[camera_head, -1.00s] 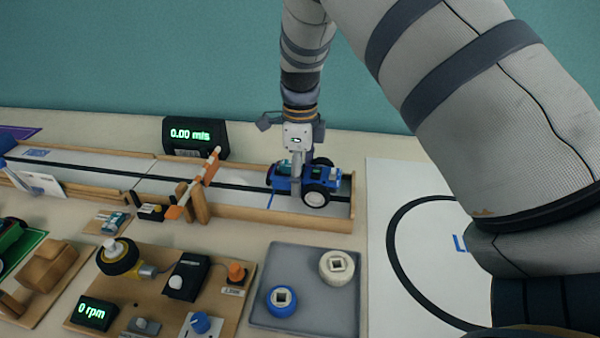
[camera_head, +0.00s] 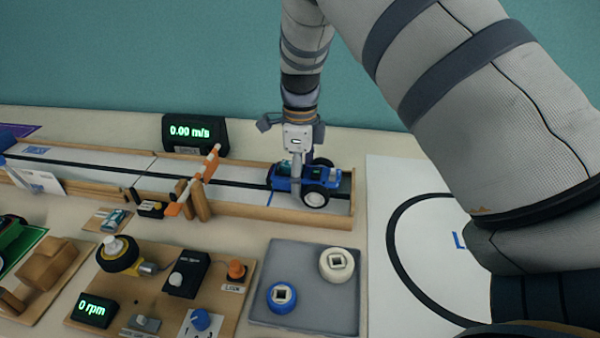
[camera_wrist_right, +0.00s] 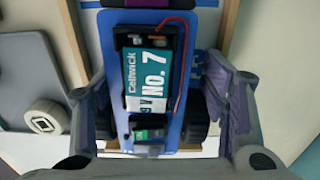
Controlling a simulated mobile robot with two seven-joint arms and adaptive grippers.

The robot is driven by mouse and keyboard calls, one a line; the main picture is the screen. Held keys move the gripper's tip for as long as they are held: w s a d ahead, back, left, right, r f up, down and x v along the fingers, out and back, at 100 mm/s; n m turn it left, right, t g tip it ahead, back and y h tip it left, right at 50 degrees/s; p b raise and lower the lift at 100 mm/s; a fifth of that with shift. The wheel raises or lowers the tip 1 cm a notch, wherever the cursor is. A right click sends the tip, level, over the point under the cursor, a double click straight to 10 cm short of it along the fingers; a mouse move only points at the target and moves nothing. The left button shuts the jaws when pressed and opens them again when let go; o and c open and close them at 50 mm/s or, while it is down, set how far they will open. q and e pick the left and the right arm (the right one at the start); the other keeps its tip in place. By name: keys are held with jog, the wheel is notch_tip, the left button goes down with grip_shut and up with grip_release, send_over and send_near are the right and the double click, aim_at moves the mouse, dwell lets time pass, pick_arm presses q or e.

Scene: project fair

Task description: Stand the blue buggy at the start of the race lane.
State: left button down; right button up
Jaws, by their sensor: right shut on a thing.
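The blue buggy (camera_head: 320,177) is in the right end section of the race lane (camera_head: 250,209), behind the blue line across the lane. Its dark wheels with white hubs seem to be on or very close to the lane floor. My right gripper (camera_head: 300,172) comes down from above and is shut on the buggy. In the right wrist view the buggy (camera_wrist_right: 183,95) lies between the two fingers, with a teal battery marked "No. 7" on top. The buggy's far side is hidden in the head view. My left gripper is in neither view.
An orange-striped gate arm (camera_head: 195,180) stands across the lane left of the buggy. A speed display (camera_head: 195,137) reading 0.00 m/s is behind the lane. A grey tray (camera_head: 310,311) with two wheels and a motor board (camera_head: 150,300) lie in front. A white sheet (camera_head: 385,185) is at right.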

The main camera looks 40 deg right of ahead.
jog(key=shift+f, duration=0.25)
dwell(0.7)
jog(key=o, duration=1.1)
jog(key=shift+c, duration=0.2)
